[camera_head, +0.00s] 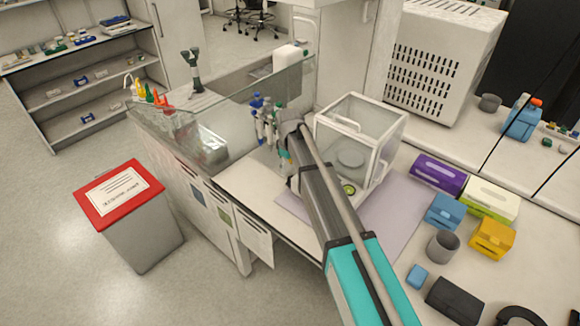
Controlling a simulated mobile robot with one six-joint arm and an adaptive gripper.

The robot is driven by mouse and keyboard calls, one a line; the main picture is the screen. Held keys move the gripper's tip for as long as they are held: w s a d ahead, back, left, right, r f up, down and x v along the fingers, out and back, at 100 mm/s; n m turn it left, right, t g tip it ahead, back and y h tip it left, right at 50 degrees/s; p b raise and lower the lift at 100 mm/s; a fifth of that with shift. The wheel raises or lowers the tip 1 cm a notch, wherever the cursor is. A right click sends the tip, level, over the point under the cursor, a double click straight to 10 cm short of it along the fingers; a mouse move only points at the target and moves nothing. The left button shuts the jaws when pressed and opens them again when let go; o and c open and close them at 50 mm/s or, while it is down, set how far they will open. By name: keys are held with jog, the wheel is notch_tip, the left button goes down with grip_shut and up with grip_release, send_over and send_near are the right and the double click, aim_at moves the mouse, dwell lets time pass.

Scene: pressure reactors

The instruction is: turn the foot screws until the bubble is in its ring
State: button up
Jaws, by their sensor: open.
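The balance with its clear glass draft shield (385,135) stands on the bench, right of my arm. A round weighing pan shows inside the glass. The round green bubble level (349,189) is at its front, close beside my arm. The bubble is too small to place against its ring. My arm reaches up from the lower right and covers the balance's left front. The foot screws cannot be made out. The fingers of my gripper are hidden, and its place relative to the screws cannot be told.
A mauve mat (395,215) lies under the balance. Pipettes (262,112) stand left of my arm near a glass screen (235,112). Purple, blue and yellow boxes (492,238) and a grey cup (443,247) stand right. A red-lidded bin (120,195) is on the floor left.

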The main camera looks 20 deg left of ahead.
jog(key=d+m, duration=0.1)
jog(key=d, duration=0.3)
jog(key=s+d+m, duration=0.1)
jog(key=d, duration=0.4)
jog(key=d+m, duration=0.1)
jog(key=d, duration=0.4)
jog(key=shift+s+m, duration=0.4)
jog(key=s+d+m, duration=0.3)
jog(key=s+d, duration=0.2)
jog(key=d, duration=0.4)
jog(key=s+d+m, duration=0.4)
jog(key=s+d, duration=0.1)
jog(key=d, duration=0.5)
jog(key=s+d+m, duration=0.3)
jog(key=s+d, duration=0.2)
jog(key=d, duration=0.5)
jog(key=shift+w, duration=0.1)
